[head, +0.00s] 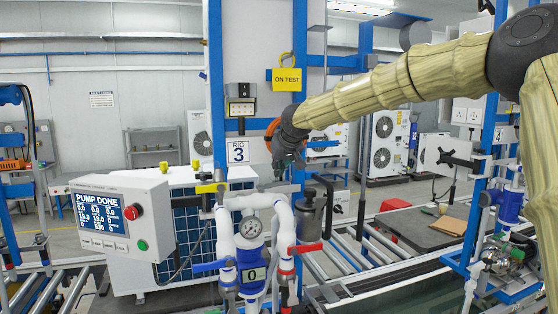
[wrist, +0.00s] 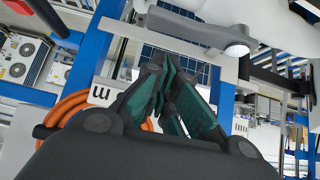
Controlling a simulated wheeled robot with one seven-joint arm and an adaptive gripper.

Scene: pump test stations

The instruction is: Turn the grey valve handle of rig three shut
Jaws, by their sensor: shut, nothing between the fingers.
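A pale grey bar (wrist: 190,32) with a rounded end shows beyond the fingertips.
A yellow handle (head: 210,188), a blue lever (head: 212,265) and a red lever (head: 304,248) are on the same rig. A control box (head: 118,222) reading "PUMP DONE" stands left. A grey canister (head: 307,215) stands right. An orange hose (wrist: 72,112) hangs close to my gripper.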

